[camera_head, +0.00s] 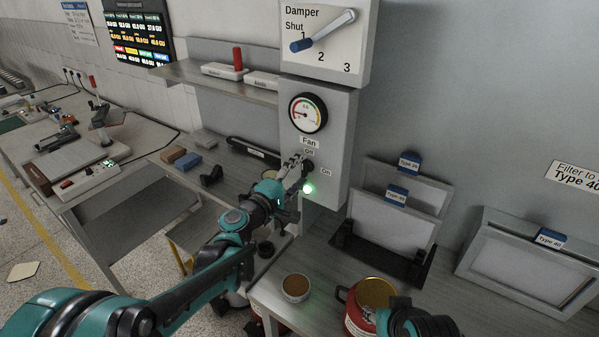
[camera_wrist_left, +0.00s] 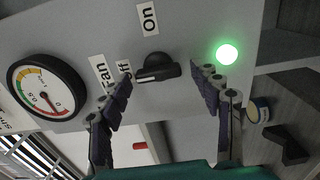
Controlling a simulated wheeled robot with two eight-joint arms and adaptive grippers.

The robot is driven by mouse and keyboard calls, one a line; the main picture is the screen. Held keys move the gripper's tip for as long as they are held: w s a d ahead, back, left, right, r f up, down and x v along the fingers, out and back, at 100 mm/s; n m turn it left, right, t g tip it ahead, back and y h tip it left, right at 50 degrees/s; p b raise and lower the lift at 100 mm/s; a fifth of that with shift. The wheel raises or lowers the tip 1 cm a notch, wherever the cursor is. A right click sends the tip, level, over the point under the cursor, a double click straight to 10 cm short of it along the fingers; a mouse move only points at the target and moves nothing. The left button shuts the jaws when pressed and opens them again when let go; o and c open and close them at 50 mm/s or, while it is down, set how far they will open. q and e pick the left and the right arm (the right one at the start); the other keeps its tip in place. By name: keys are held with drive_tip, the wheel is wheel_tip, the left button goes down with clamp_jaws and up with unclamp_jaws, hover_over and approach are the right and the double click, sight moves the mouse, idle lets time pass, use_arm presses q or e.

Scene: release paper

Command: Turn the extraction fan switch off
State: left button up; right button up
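The fan switch (camera_wrist_left: 157,68) is a black knob on the grey control box (camera_head: 335,120), below the Fan label (camera_head: 309,142). In the left wrist view, the white-marked end of the knob faces the Off label (camera_wrist_left: 125,70); the On label (camera_wrist_left: 148,19) is off to its side. My left gripper (camera_wrist_left: 160,80) is open, with its fingers on either side of the knob and visible gaps to it. In the head view my left gripper (camera_head: 295,165) partly covers the switch. A green lamp (camera_wrist_left: 227,54) beside the knob is lit. My right gripper's fingers do not show.
A round gauge (camera_head: 307,113) and a damper lever (camera_head: 325,30) are above the switch. Filters in a black rack (camera_head: 380,255), a small bowl (camera_head: 295,288) and a red canister (camera_head: 362,312) stand on the bench below. A shelf (camera_head: 215,78) is at the left.

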use_arm(q)
drive_tip(key=v, duration=1.2)
idle(0.3)
drive_tip(key=s+f+m+g+y+b, duration=0.4)
drive_tip(key=s+f+m, duration=0.3)
drive_tip(key=s+f, duration=0.35)
drive_tip(key=s+a+f+m+g+y+b, duration=0.2)
drive_tip(key=s+a+f+m+g+y, duration=0.2)
drive_tip(key=s+a+f, duration=0.6)
drive_tip(key=shift+s+a+y, duration=0.4)
drive_tip(key=shift+s+y, duration=0.4)
drive_tip(key=shift+y, duration=0.2)
